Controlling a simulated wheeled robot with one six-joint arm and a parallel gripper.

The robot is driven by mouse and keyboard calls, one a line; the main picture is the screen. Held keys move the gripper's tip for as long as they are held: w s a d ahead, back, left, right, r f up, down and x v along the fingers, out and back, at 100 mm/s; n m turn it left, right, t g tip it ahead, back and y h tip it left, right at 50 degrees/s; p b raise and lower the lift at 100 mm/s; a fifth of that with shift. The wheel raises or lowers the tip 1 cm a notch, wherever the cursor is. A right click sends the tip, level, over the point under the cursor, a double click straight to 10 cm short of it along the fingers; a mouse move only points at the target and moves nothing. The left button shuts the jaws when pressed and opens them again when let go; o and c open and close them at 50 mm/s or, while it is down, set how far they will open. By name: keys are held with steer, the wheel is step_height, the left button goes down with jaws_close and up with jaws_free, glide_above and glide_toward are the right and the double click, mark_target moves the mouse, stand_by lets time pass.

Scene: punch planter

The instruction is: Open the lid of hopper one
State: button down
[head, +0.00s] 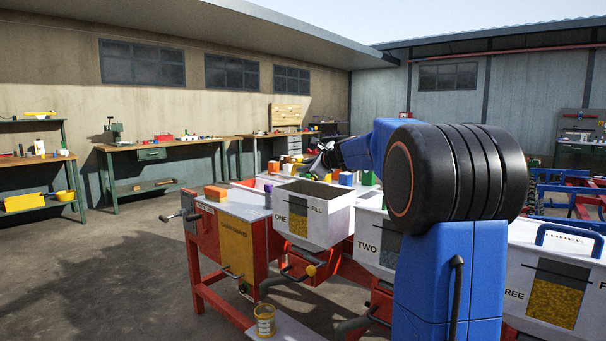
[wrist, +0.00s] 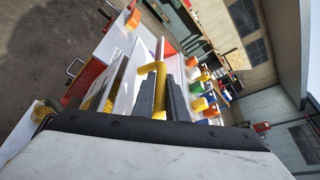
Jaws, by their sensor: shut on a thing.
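Hopper one (head: 299,224) is a pale bin with ONE and FILL on its front and a window showing yellow contents. Its top looks uncovered in the head view, with the shaded inside showing. My gripper (head: 322,160) is above and behind its far rim, small and partly hidden by my arm. In the wrist view my gripper (wrist: 157,92) is shut on a yellow handle (wrist: 152,72), which looks like the lid's handle. The lid itself is hard to make out.
Hopper two (head: 367,248) stands to the right, partly hidden by my arm. Hopper three (head: 553,280) has a blue lid handle. An orange block (head: 215,192) and a purple item (head: 268,196) sit left of hopper one. A yellow tin (head: 264,321) stands on a low shelf in front.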

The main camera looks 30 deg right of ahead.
steer(key=shift+w+d+r+m, duration=0.15)
steer(key=shift+d+r+m, duration=0.15)
steer(key=shift+d+r, duration=0.3)
steer(key=w+d+r+m+g+y, duration=0.1)
steer(key=w+d+r+m+y, duration=0.1)
steer(key=d, duration=0.6)
steer(key=w+d+r+m+g+y, duration=0.1)
steer(key=w+d+r+m+y, duration=0.2)
steer(key=d+m, duration=0.3)
steer(key=shift+w+d+r+g+y, duration=0.2)
steer(key=shift+w+d+g+y, duration=0.3)
steer(key=shift+d, duration=0.8)
steer(key=shift+w, duration=0.1)
steer(key=c, duration=1.8)
jaws_free()
steer(key=shift+o, duration=0.2)
